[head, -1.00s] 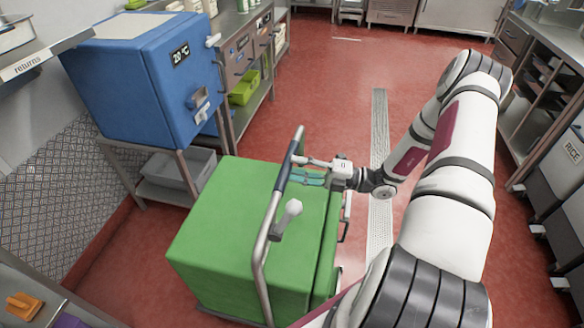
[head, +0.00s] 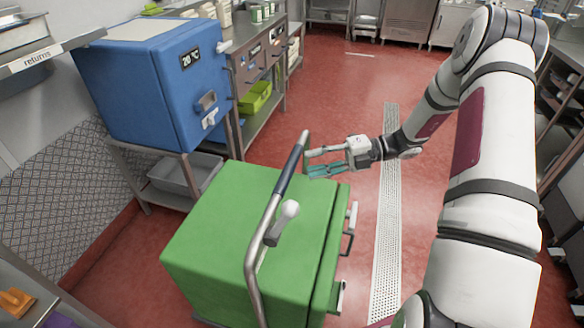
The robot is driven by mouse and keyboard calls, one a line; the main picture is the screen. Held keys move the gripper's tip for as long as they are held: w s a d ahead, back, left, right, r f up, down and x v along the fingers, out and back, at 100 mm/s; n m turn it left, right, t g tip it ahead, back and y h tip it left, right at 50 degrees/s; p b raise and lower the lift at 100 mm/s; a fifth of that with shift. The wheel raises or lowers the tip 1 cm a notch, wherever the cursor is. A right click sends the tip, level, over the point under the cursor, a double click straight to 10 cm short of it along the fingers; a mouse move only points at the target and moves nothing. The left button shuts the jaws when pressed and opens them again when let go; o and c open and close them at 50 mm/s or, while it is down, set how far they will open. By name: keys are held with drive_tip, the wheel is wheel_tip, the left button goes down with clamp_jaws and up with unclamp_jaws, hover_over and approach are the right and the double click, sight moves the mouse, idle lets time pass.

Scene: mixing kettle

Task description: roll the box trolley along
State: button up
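The box trolley (head: 225,225) is a green, box-shaped cart at the lower middle of the head view. A curved metal push handle (head: 268,215) with a dark grip section rises over its top. A grey knob lever (head: 283,222) sits on the handle. My gripper (head: 308,164) is just right of the handle's upper part, over the far right edge of the box. Its fingers point left and stand apart with nothing visible between them. The tips look close to the bar but clear of it. The trolley's wheels are hidden.
A blue cabinet (head: 150,85) marked 20 °C stands on a metal stand at the left, with a grey tub (head: 180,172) below. A counter with shelves (head: 262,70) runs behind it. The red floor (head: 340,90) ahead is clear, with a drain grate (head: 388,230) at right.

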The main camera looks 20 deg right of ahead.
sight(290, 168)
drive_tip(key=x, duration=0.7)
clamp_jaws()
